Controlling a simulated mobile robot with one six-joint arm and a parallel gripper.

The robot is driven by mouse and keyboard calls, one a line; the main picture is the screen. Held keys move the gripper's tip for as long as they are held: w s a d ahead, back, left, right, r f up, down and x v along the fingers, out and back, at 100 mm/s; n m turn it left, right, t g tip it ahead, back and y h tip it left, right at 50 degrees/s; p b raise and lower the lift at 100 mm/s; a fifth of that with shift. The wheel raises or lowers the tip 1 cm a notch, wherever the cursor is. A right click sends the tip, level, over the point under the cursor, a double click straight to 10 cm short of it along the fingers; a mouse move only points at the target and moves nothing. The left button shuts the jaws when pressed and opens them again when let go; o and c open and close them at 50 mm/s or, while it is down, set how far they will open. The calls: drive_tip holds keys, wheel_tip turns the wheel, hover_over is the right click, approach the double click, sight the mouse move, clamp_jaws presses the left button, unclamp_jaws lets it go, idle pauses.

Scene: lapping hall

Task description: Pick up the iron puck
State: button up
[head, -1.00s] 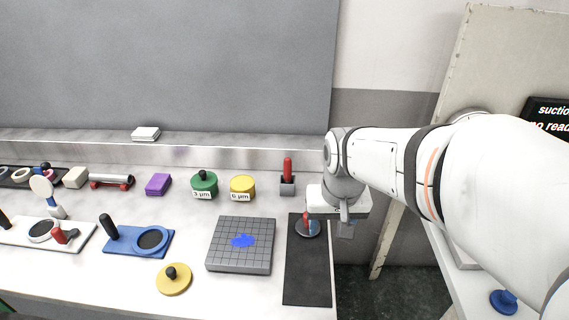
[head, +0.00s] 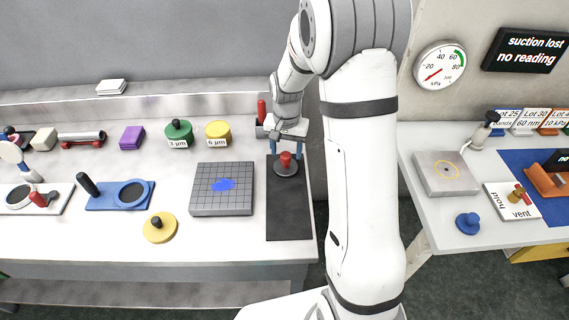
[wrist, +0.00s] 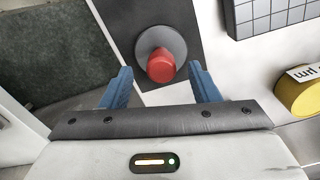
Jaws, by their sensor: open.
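The iron puck (head: 286,169) is a dark grey disc with a red knob, lying near the far end of a black mat (head: 289,215). In the wrist view the puck (wrist: 175,42) shows from above, its red knob pointing toward me. My gripper (head: 286,150) is open, with its blue fingers to either side of the knob in the head view. In the wrist view my gripper (wrist: 160,85) has its two fingertips apart, with the knob centred just beyond them. Nothing is between the fingers that I can see gripped.
A grey gridded plate (head: 222,189) with a blue smear lies left of the mat. A yellow tin (head: 218,132) and a red-handled tool (head: 261,110) stand behind. A side table at right holds a square plate (head: 446,174) and a blue knob (head: 467,223). A gap separates the tables.

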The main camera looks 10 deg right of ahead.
sight(286, 154)
wheel_tip(286, 154, down, 4)
drive_tip(key=shift+w+f, duration=0.1)
drive_tip(key=shift+f, duration=0.05)
drive_tip(key=shift+c, duration=0.2)
clamp_jaws()
idle(0.5)
